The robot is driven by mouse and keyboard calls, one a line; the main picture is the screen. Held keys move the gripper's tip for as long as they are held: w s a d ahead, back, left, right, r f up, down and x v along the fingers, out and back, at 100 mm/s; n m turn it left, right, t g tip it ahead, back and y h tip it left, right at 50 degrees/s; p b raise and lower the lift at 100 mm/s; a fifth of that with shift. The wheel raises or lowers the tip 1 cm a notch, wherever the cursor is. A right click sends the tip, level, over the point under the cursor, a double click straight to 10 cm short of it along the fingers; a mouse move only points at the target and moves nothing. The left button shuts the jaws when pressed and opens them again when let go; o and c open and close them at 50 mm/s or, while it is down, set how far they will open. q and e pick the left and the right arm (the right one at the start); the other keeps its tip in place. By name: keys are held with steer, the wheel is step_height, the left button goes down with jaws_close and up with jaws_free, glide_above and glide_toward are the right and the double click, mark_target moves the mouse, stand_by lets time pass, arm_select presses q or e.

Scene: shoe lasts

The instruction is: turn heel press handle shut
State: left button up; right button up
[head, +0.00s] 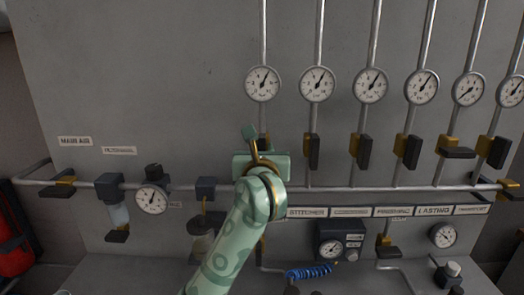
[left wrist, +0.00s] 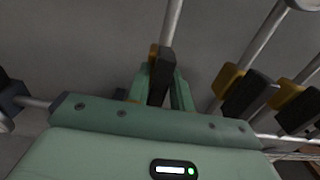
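A row of valves with black handles and brass bodies sits on the upright pipes; I cannot read which label says heel press. My left gripper (head: 254,140) is at the leftmost of these valves in the head view and hides most of it. In the left wrist view, a black handle (left wrist: 161,75) in line with its pipe stands between the two green fingers (left wrist: 161,92). The fingers lie close against both its sides, with no clear gap. My right gripper is not in view.
To the right are more valve handles, the nearest one (head: 314,152) upright and one further right (head: 458,153) lying sideways. Round gauges (head: 317,84) sit above. A horizontal pipe (head: 340,189) crosses below. A blue coiled hose (head: 309,271) is lower down. The panel at upper left is bare.

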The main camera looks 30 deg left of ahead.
arm_select(q)
jaws_close()
steer(key=shift+r+m+p, duration=0.15)
steer(key=shift+m+p, duration=0.45)
steer(key=shift+p, duration=0.25)
steer(key=m+p, duration=0.5)
steer(key=p, duration=0.2)
steer(key=m+p, duration=0.4)
steer(key=p, duration=0.3)
steer(key=m+p, duration=0.5)
steer(key=p, duration=0.2)
steer(key=shift+w+d+f+m, duration=0.15)
steer(key=shift+d+f+m, duration=0.1)
steer(key=shift+d+m, duration=0.05)
steer(key=shift+f+m+p, duration=0.3)
steer(key=shift+m+p, duration=0.9)
steer(key=shift+p, duration=0.3)
